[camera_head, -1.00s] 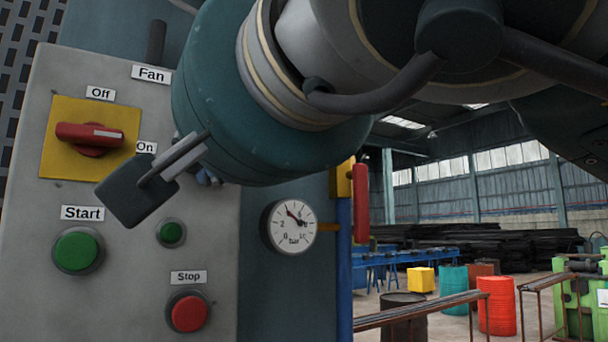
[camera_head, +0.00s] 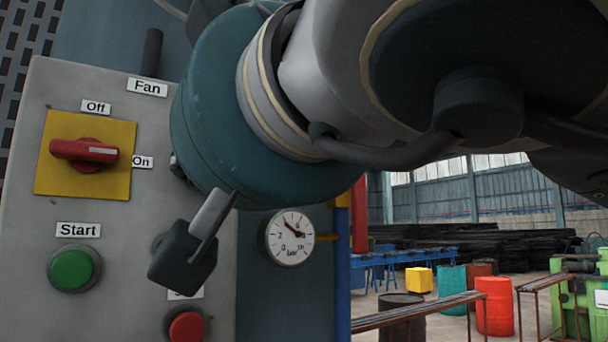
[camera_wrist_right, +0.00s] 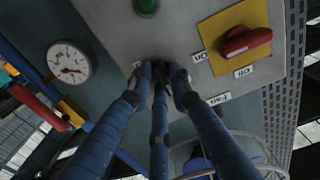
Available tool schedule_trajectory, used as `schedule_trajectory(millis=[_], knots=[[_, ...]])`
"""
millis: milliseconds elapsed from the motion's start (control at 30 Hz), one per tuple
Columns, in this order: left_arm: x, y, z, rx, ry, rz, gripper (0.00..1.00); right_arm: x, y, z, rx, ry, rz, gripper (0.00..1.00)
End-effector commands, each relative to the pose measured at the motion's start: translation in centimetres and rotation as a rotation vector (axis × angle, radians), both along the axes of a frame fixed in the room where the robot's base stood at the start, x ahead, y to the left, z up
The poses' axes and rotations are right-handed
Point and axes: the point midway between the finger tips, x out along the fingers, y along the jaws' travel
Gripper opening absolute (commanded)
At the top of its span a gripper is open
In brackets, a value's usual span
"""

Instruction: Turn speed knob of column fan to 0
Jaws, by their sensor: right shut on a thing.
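The grey column fan panel (camera_head: 110,210) fills the left of the head view, with a "Fan" label (camera_head: 147,87). A small dark thing on the panel, apparently the speed knob (camera_wrist_right: 159,68), shows in the right wrist view, mostly hidden between the fingers. My right gripper (camera_wrist_right: 160,78) is shut on it, blue fingers around it, beside the "Fan" label. In the head view my right wrist covers knob and fingertips, so the knob's setting cannot be read. My left gripper is not in view.
A red switch (camera_head: 84,151) on a yellow plate, handle roughly level, sits left of my wrist. The green Start button (camera_head: 73,269) and red Stop button (camera_head: 187,327) are below. A pressure gauge (camera_head: 290,237) is right of the panel. Barrels (camera_head: 495,305) stand far off.

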Motion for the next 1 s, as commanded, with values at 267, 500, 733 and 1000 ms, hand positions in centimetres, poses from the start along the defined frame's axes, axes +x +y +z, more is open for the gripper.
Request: schedule_trajectory(millis=[267, 500, 733, 1000], knots=[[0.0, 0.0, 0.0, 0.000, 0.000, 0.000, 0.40, 0.0, 0.1, -0.3, -0.006, 0.004, 0.000, 0.39], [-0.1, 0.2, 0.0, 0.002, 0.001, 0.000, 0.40, -0.1, 0.0, -0.1, -0.003, 0.002, 0.000, 0.39], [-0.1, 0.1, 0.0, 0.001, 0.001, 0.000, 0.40, -2.3, -1.5, 0.0, -0.001, -0.002, 0.000, 0.39], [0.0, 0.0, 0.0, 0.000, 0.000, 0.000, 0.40, -7.4, -4.7, 0.0, -0.003, -0.007, 0.005, 0.39]])
